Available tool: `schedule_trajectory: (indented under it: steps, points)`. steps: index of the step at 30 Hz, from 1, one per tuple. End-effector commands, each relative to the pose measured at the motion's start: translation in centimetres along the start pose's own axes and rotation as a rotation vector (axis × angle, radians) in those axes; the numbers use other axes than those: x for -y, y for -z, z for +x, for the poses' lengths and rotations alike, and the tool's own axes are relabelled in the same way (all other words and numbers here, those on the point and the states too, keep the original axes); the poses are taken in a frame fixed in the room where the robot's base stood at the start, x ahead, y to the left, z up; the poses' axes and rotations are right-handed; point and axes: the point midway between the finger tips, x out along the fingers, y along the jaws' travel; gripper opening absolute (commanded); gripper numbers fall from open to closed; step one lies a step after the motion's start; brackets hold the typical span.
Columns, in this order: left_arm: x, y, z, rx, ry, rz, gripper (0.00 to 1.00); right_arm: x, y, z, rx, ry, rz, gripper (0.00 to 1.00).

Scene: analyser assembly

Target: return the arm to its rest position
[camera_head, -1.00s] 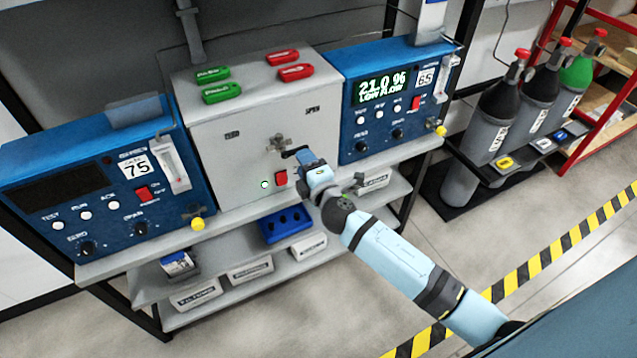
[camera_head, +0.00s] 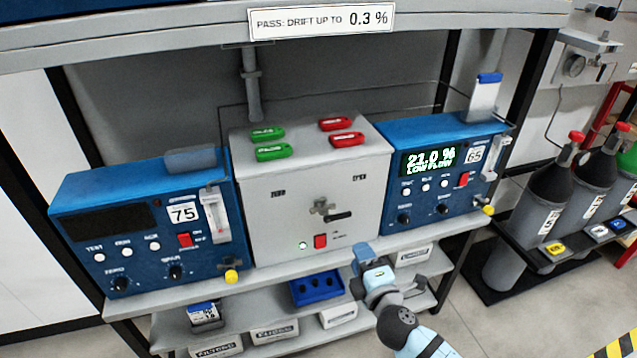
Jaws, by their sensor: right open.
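My right arm comes up from the bottom in the head view. Its gripper (camera_head: 363,257) is in front of the shelf edge, below and to the right of the grey box's red switch. It is open, and I see nothing held in it. The grey box (camera_head: 285,217) stands between two blue analysers, with a black-handled valve (camera_head: 328,211) on its front. The valve handle points right, and the gripper is apart from it. My left gripper is not in view.
The left analyser (camera_head: 140,222) has a dark display. The right analyser (camera_head: 440,175) reads 21.0 % and LOW FLOW. Green and red tags lie on the box. A blue tray (camera_head: 317,287) and labelled bins are on the lower shelf. Gas cylinders (camera_head: 548,195) stand at the right.

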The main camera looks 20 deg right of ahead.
Motion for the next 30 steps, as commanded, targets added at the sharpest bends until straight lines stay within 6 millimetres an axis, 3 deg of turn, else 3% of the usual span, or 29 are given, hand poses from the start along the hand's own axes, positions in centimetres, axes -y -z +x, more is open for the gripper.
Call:
schedule_trajectory:
  steps: [4,7,13,19,24,30]
  points:
    - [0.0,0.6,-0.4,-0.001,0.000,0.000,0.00,0.4,0.1,-0.7,-0.002,0.032,0.056,0.43]
    - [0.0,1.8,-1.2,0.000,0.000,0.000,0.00,1.8,0.4,-2.9,0.000,0.126,0.230,0.43]
    - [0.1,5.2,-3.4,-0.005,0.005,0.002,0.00,5.7,1.8,-10.9,0.075,0.406,0.820,0.43]
    - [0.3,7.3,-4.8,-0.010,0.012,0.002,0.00,7.5,3.2,-18.0,0.205,0.587,1.300,0.43]
    - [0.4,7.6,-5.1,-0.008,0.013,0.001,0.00,8.1,3.7,-20.3,0.263,0.635,1.468,0.43]
    - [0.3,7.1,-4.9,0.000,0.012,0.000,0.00,8.2,3.8,-20.4,0.266,0.639,1.481,0.43]
